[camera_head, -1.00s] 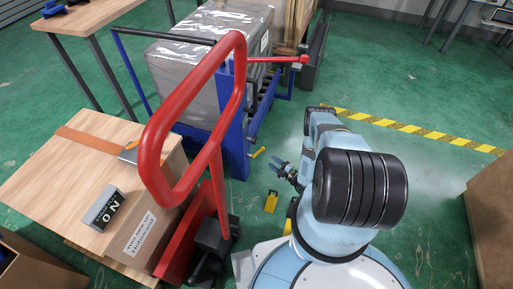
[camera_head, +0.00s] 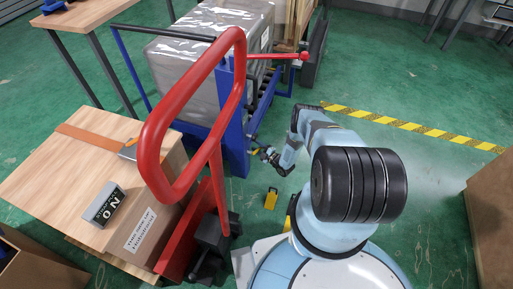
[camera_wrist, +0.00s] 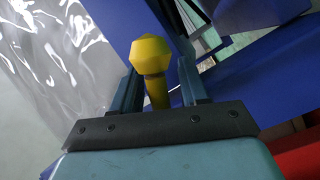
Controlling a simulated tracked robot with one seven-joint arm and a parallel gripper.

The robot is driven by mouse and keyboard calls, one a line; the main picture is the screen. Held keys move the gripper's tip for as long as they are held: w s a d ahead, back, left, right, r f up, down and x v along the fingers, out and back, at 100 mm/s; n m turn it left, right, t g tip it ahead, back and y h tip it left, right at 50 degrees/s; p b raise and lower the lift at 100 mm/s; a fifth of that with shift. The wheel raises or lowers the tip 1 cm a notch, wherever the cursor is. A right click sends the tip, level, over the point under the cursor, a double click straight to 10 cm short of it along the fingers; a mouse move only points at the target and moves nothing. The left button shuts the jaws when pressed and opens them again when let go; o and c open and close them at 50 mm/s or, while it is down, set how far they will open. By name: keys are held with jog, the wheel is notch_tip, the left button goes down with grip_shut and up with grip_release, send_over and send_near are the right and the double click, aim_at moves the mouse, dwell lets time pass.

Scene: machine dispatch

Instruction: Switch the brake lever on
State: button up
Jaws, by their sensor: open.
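A yellow lever with a faceted knob (camera_wrist: 150,55) stands out from the blue frame in the wrist view. I take it for the brake lever. My gripper (camera_wrist: 157,82) is open, with one finger on each side of the yellow lever; I cannot tell whether either finger touches it. In the head view my gripper (camera_head: 262,153) is low beside the blue cart frame (camera_head: 234,125), and only a bit of yellow shows by it. Whether the lever is on or off cannot be told.
The cart carries a grey wrapped load (camera_head: 185,75) and has a red-knobbed bar (camera_head: 303,56). A large red handle (camera_head: 158,125) rises in front, near a cardboard box (camera_head: 160,232). Open floor lies right.

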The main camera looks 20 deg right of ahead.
jog(key=shift+w, duration=0.1)
jog(key=shift+c, duration=0.4)
grip_shut()
